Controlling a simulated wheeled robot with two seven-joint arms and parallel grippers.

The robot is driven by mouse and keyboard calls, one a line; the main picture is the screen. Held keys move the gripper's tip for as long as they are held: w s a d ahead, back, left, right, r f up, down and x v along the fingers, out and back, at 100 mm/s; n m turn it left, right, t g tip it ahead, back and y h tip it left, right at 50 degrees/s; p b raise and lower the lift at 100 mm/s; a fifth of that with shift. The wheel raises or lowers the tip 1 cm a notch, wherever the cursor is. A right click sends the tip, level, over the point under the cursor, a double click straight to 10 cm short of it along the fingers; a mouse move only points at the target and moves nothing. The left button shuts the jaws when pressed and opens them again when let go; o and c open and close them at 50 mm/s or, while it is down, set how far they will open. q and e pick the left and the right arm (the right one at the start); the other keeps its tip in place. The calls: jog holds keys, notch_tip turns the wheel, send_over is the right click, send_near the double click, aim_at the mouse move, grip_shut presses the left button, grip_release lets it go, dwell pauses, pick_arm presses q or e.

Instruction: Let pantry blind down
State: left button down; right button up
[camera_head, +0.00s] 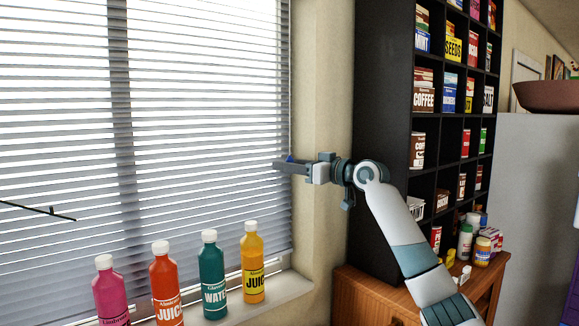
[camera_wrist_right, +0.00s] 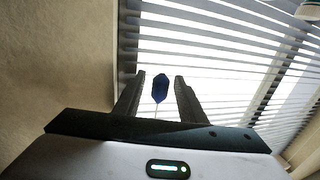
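The window blind (camera_head: 200,120) has pale slats and hangs over the window at the left, reaching down behind the bottles near the sill. A blue pull (camera_wrist_right: 160,88) on a thin pale cord shows in the right wrist view. My right gripper (camera_head: 280,163) is at the blind's right edge in the head view. In the right wrist view its two fingers (camera_wrist_right: 158,98) are apart, with the blue pull showing between them and a gap on each side. I cannot tell how deep between the fingers the pull is. My left gripper is not in view.
Several bottles stand on the window sill (camera_head: 292,288), the yellow juice bottle (camera_head: 253,264) nearest my right gripper. A tall black shelf (camera_head: 380,130) with packages stands right of the window, above a wooden cabinet (camera_head: 365,295). A thin dark rod (camera_head: 40,210) shows at the left edge.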

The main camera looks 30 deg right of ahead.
jog(key=shift+s, duration=0.15)
jog(key=b+v, duration=0.9)
jog(key=v, duration=0.8)
jog(key=shift+d, duration=0.15)
